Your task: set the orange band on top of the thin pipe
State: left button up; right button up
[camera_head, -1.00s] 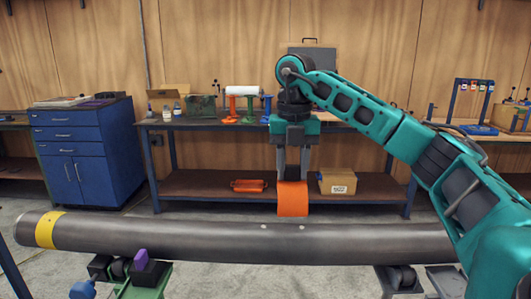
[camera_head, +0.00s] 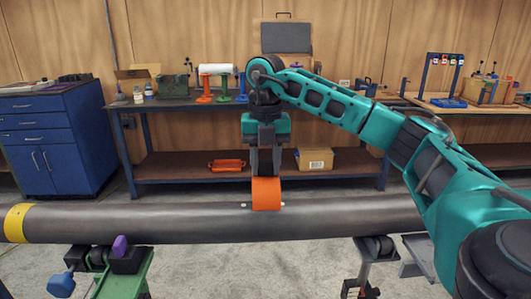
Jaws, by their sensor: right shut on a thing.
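The orange band (camera_head: 266,194) is a short curved piece held at the middle of the picture. My right gripper (camera_head: 265,172) points down and is shut on its upper part. The thin pipe (camera_head: 150,223) is a long dark grey tube lying level across the view, with a yellow ring (camera_head: 17,223) near its left end. The band's lower edge overlaps the pipe's upper side in the picture, between two small pale marks; I cannot tell whether it touches. My right arm hides the pipe's right end. My left gripper is not in view.
A green stand (camera_head: 125,277) with a purple block (camera_head: 120,246) supports the pipe at left; a roller support (camera_head: 375,250) is at right. Behind are a workbench (camera_head: 330,180) with a cardboard box (camera_head: 314,158) on its lower shelf and a blue cabinet (camera_head: 45,150).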

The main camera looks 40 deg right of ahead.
aim_at(265, 175)
jog(key=shift+f+b, duration=0.85)
jog(key=shift+f, duration=1)
jog(key=shift+f+b, duration=0.6)
jog(key=shift+f, duration=1)
jog(key=shift+f+b, duration=0.3)
jog(key=shift+f, duration=0.1)
jog(key=shift+r+p, duration=0.1)
jog(key=shift+p, duration=0.2)
jog(key=o, duration=1.2)
jog(key=shift+c, duration=0.2)
